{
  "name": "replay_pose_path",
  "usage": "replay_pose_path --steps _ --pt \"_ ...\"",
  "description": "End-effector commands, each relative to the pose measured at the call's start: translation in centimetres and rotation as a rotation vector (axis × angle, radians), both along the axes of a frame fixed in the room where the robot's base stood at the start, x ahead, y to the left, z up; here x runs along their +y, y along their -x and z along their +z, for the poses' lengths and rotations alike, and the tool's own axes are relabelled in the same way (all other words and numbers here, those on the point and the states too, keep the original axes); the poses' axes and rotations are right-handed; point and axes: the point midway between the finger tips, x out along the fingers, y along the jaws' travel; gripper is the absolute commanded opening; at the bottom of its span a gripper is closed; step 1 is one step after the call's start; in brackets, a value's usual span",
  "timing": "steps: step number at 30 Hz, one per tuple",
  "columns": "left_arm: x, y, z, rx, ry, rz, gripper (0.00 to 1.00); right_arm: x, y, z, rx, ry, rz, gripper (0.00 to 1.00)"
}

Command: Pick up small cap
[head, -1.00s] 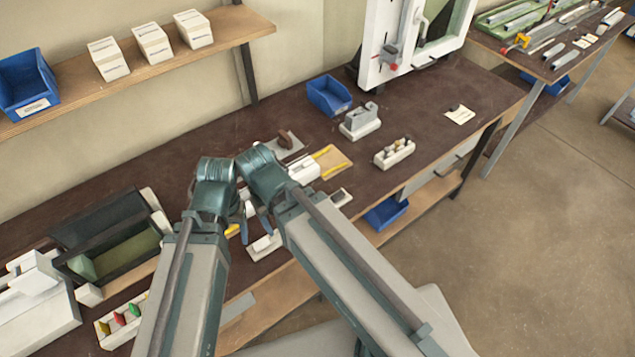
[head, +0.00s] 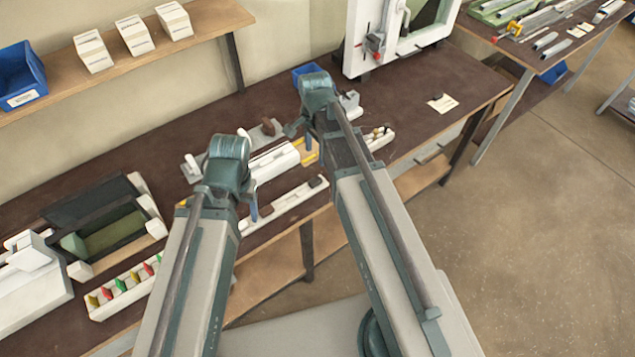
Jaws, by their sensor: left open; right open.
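I cannot tell for sure which piece is the small cap. A small dark piece (head: 436,97) lies on a pale card (head: 444,104) on the bench at right. A white holder (head: 378,138) with small dark and brass-coloured pieces stands nearer, partly hidden by my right arm. My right gripper (head: 300,140) is open over the middle of the bench, left of both, beside a yellow-marked tray (head: 309,152). My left gripper (head: 250,207) is open near a long white rail (head: 285,203); its fingers are partly hidden by its wrist. Neither gripper visibly holds anything.
A blue bin (head: 303,73) is mostly hidden behind my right wrist. A white-framed machine (head: 356,40) stands at the back. An open dark case (head: 110,235) and a rack of coloured pieces (head: 122,287) are at left. The bench (head: 470,75) is clear around the card.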

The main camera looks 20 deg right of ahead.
Motion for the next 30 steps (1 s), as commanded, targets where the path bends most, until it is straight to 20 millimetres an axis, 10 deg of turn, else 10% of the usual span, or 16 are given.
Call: replay_pose_path --steps 18,30 --pt "0.0 0.0 -7.9 0.0 0.0 0.001 0.64 0.0 0.0 -7.9 0.0 0.0 0.004 0.66" --pt "0.0 0.0 -8.9 0.0 0.0 0.001 0.64 0.0 0.0 -8.9 0.0 0.0 0.004 0.66"
